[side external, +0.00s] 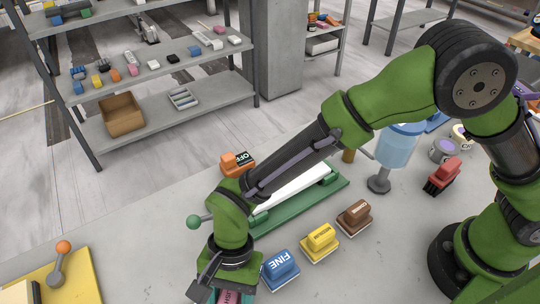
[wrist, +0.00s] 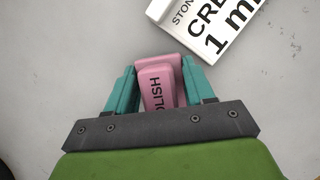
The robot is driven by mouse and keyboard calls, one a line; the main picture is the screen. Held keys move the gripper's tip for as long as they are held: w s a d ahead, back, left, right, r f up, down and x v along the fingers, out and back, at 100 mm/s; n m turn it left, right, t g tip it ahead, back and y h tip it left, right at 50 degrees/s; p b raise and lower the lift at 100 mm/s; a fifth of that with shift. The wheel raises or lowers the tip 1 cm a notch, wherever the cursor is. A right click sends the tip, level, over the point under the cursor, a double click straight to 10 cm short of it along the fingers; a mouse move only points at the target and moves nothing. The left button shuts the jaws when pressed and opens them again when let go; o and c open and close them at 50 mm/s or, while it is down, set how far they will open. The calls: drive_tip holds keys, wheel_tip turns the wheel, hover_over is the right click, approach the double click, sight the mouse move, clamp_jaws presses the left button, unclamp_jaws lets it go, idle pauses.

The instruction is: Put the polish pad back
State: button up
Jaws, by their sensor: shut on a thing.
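The pink polish pad (wrist: 157,88), lettered "POLISH" in part, sits between the two teal fingers of my gripper (wrist: 158,78) in the wrist view. The fingers are shut on its sides. In the side view my gripper (side external: 229,292) is at the bottom edge, left of the blue FINE pad (side external: 281,269), with only a bit of pink showing. I cannot tell whether the polish pad rests on the slab or is lifted. The yellow MEDIUM pad (side external: 321,241) and a brown pad (side external: 355,217) continue the diagonal row up to the right.
A white lettered box (wrist: 215,22) lies close beyond the pad in the wrist view. A yellow board (side external: 75,280) lies lower left. Bare slab lies between.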

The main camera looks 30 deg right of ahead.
drive_tip(key=o, duration=0.9)
drive_tip(key=v, duration=1.2)
drive_tip(key=w+d+r+n+t+y, duration=0.1)
drive_tip(key=w+d+r+t, duration=0.15)
drive_tip(key=d+r, duration=0.4)
drive_tip(key=w+d+r+n+t, duration=0.1)
drive_tip(key=w+d+r+t, duration=0.15)
drive_tip(key=d, duration=0.65)
drive_tip(key=s+d+r+n+t, duration=0.1)
drive_tip(key=s+d, duration=0.1)
drive_tip(key=d, duration=0.4)
drive_tip(key=s+d+r+n+t+h, duration=0.1)
drive_tip(key=s+d+t, duration=0.1)
drive_tip(key=d, duration=0.5)
drive_tip(key=s+d+r+n+t+h, duration=0.1)
drive_tip(key=s+d+t, duration=0.1)
drive_tip(key=d, duration=0.5)
drive_tip(key=shift+s+d+r, duration=0.1)
drive_tip(key=shift+d+r, duration=0.05)
drive_tip(key=shift+r, duration=0.25)
